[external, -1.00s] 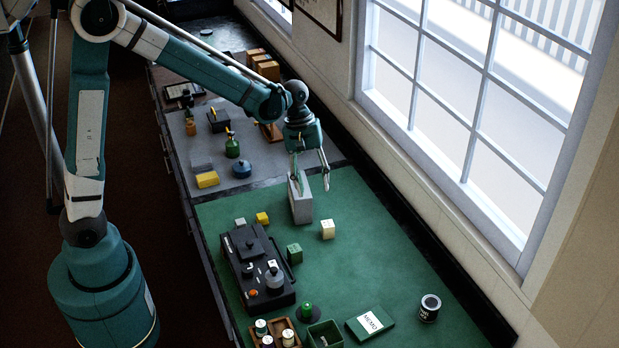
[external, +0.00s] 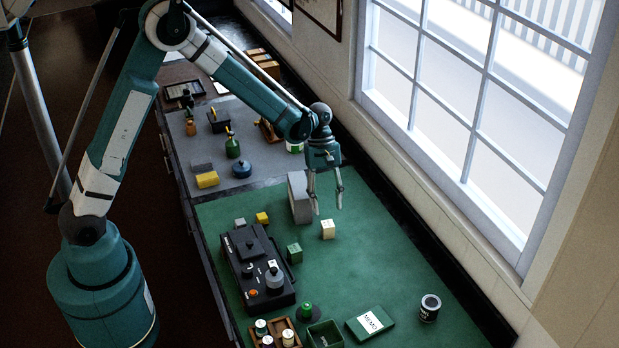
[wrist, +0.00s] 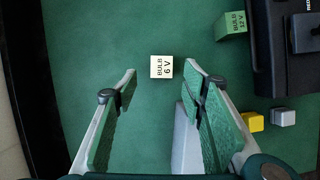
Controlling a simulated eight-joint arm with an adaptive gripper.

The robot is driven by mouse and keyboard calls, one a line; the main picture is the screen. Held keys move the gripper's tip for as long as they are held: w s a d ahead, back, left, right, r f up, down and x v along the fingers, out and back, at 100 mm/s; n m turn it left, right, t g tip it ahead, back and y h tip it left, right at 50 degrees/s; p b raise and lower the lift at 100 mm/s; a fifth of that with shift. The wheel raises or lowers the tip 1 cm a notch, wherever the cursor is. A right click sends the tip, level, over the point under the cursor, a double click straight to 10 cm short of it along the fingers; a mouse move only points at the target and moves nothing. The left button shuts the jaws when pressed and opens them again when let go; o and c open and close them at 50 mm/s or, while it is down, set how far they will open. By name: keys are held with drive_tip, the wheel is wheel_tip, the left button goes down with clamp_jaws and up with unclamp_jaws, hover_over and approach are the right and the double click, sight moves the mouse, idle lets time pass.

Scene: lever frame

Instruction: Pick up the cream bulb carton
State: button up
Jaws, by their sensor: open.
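The cream bulb carton (external: 328,229) is a small box standing on the green mat. In the wrist view the carton (wrist: 161,67) shows its top, marked "BULB 6 V", just beyond the fingertips and roughly between their lines. My gripper (external: 328,203) is open and empty above the mat, near the carton. It also shows in the wrist view (wrist: 160,78) with its two green-padded fingers wide apart. A green carton (external: 294,253) marked "BULB 12 V" in the wrist view (wrist: 231,25) stands left of the cream one in the external view.
A grey block (external: 299,198) stands close beside my gripper; in the wrist view it (wrist: 186,140) lies by the right finger. A black device (external: 258,268), small yellow block (external: 262,218), memo box (external: 370,322) and black tin (external: 430,307) are around. Mat right of the carton is clear.

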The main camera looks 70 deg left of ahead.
sight(328, 223)
drive_tip(key=shift+f, duration=0.1)
idle(0.3)
drive_tip(key=shift+x, duration=1.25)
drive_tip(key=shift+d+f, duration=0.1)
drive_tip(key=shift+p+x, duration=0.6)
drive_tip(key=shift+x, duration=1.85)
drive_tip(key=shift+s, duration=0.15)
drive_tip(key=shift+c, duration=0.3)
drive_tip(key=c, duration=0.8)
